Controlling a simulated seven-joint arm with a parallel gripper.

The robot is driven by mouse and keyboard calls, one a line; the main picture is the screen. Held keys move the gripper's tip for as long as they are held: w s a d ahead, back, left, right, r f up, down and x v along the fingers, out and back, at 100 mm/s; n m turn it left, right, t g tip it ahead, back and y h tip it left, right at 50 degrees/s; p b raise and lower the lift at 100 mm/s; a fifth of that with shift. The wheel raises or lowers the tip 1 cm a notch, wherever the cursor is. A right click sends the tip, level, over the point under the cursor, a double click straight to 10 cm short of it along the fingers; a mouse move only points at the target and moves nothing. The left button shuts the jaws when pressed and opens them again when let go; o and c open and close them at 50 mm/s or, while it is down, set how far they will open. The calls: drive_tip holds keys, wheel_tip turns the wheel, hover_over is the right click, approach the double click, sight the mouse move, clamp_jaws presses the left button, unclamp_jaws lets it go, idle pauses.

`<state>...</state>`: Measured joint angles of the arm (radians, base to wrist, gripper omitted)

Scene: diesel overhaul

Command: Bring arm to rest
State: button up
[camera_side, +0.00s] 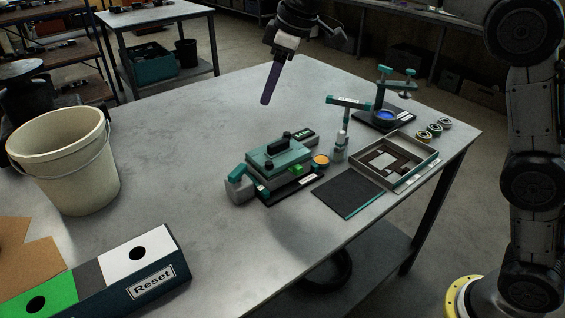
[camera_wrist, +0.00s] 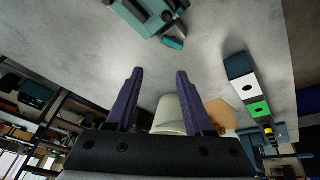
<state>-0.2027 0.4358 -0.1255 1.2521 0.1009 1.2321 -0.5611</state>
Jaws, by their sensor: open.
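My gripper (camera_side: 268,84) hangs above the far part of the grey table (camera_side: 190,120) in the side view, with its dark purple fingers pointing down. In the wrist view my gripper (camera_wrist: 158,85) shows two purple fingers spread apart with nothing between their tips. It is clear of the tabletop objects. A teal machine (camera_side: 278,154) stands near the table's middle and also shows at the top of the wrist view (camera_wrist: 148,16).
A cream bucket (camera_side: 62,165) and a Reset box (camera_side: 135,272) with white and green panels stand at left. A dark mat (camera_side: 347,196), a parts tray (camera_side: 412,172), a teal press stand (camera_side: 385,118) and several small rings (camera_side: 434,130) sit at right. The table's left-centre is clear.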

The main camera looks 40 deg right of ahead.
drive_tip(key=w+a+f+g, duration=0.1)
drive_tip(key=w+a+f, duration=0.35)
drive_tip(key=f, duration=0.35)
drive_tip(key=g, duration=0.1)
hover_over(239, 168)
drive_tip(key=shift+n, duration=0.4)
drive_tip(key=f, duration=0.4)
drive_tip(key=shift+s+d+f, duration=0.1)
drive_tip(key=shift+s+f, duration=0.15)
drive_tip(key=shift+f, duration=0.1)
drive_tip(key=shift+a+f, duration=0.2)
drive_tip(key=shift+f, duration=0.35)
wheel_tip(239, 168, down, 4)
drive_tip(key=shift+s+r, duration=0.1)
drive_tip(key=n, duration=0.2)
drive_tip(key=shift+n+g, duration=0.4)
drive_tip(key=n, duration=0.4)
drive_tip(key=shift+w+d+g, duration=0.1)
drive_tip(key=shift+w+g, duration=0.15)
drive_tip(key=shift+g, duration=0.05)
drive_tip(key=n+g, duration=0.1)
drive_tip(key=n, duration=0.5)
drive_tip(key=shift+w+n, duration=0.15)
drive_tip(key=shift+n, duration=0.25)
drive_tip(key=shift+f, duration=1.7)
